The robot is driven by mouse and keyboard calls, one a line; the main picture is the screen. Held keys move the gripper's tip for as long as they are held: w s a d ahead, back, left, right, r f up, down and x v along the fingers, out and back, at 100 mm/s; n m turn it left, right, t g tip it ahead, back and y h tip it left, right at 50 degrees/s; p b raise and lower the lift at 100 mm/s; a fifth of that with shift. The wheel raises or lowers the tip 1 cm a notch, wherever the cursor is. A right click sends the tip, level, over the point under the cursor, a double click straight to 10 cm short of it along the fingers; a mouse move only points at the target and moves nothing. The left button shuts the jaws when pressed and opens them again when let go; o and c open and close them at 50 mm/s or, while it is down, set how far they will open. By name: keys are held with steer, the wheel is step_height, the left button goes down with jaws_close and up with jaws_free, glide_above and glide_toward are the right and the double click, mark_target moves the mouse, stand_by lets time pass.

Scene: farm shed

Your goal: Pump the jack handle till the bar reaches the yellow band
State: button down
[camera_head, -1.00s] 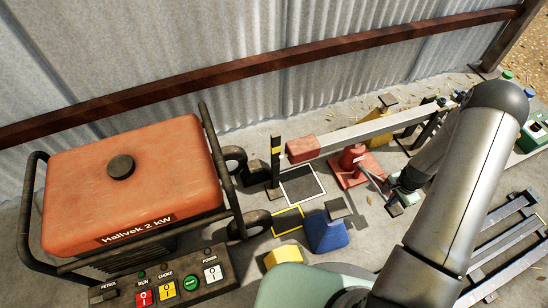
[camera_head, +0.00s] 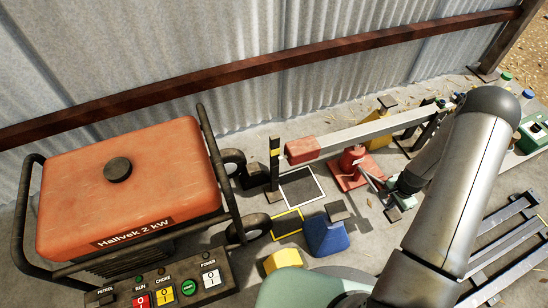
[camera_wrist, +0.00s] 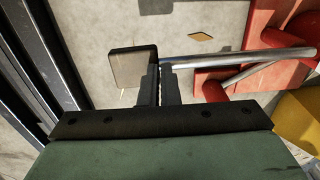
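The red jack (camera_head: 352,160) stands on a red plate under the long pale bar (camera_head: 360,135). The bar's red end (camera_head: 302,150) is beside the dark post with the yellow band (camera_head: 275,154), close to the band's height; the exact gap is unclear. The jack handle (camera_head: 371,181), a thin silver rod, slopes from the jack toward my gripper. In the wrist view, the handle (camera_wrist: 235,59) crosses from the right and ends at my gripper's fingertips (camera_wrist: 160,72). The fingers are nearly together with nothing clearly between them. Contact with the handle is unclear. In the head view my arm mostly hides the gripper.
An orange generator (camera_head: 125,185) with a switch panel fills the left. A blue block (camera_head: 326,236) and a yellow block (camera_head: 283,260) stand in front of the jack. A dark slatted rack (camera_head: 510,245) lies at right. A corrugated wall and brown rail run behind.

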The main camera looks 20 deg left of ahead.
step_height(320, 180, up, 10)
steer(key=p, duration=0.6)
steer(key=shift+s+d+f, duration=0.25)
steer(key=shift+s, duration=0.1)
steer(key=shift+f, duration=0.1)
stand_by(0.3)
steer(key=shift+w+a+f+b, duration=0.1)
steer(key=shift+f+b, duration=1.1)
steer(key=shift+f, duration=0.5)
steer(key=shift+w+a+f+b, duration=0.15)
steer(key=shift+f+b, duration=1)
steer(key=shift+f, duration=0.5)
steer(key=shift+w+a+f+b, duration=0.1)
steer(key=shift+f+b, duration=1.1)
steer(key=shift+f, duration=0.5)
step_height(320, 180, up, 10)
steer(key=p, duration=0.7)
steer(key=shift+s+d+r, duration=0.15)
steer(key=shift+s+d, duration=0.2)
